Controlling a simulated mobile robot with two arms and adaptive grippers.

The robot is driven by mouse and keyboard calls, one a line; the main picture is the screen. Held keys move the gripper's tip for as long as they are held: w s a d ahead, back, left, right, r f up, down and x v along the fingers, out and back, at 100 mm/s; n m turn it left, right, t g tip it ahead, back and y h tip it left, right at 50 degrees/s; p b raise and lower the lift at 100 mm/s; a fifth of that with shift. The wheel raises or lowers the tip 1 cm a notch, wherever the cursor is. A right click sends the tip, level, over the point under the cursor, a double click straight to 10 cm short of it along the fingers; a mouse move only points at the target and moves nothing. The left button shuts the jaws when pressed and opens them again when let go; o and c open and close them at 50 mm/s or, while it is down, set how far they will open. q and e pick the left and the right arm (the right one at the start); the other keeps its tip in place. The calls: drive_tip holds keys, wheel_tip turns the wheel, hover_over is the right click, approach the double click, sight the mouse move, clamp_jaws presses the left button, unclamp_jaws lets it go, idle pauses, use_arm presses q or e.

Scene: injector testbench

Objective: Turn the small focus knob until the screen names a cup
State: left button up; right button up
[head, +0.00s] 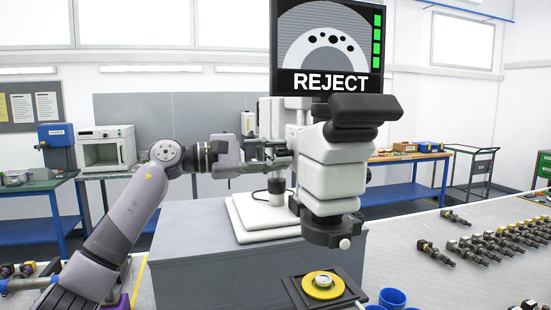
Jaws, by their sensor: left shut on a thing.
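The screen (327,45) above the microscope reads "REJECT" under a grey picture of a round part with dark holes. Green blocks run down its right side. It names no cup. The white microscope (333,165) stands on a grey cabinet. My left gripper (278,154) reaches in from the left to the side of the microscope's column and is shut on the small focus knob there; the fingers mostly hide the knob. Two blue cups (392,298) are partly in view at the bottom edge. My right gripper is not in view.
A yellow ring holder (323,285) with a small round part sits on a dark plate below the lens. Several injectors (490,243) lie in rows on the right of the bench (410,270). The microscope's head stands close to the right of my left gripper.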

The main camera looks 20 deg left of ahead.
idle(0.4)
use_arm(q)
drive_tip(key=o, duration=1.2)
drive_tip(key=shift+c, duration=0.2)
drive_tip(key=v, duration=1.2)
idle(0.7)
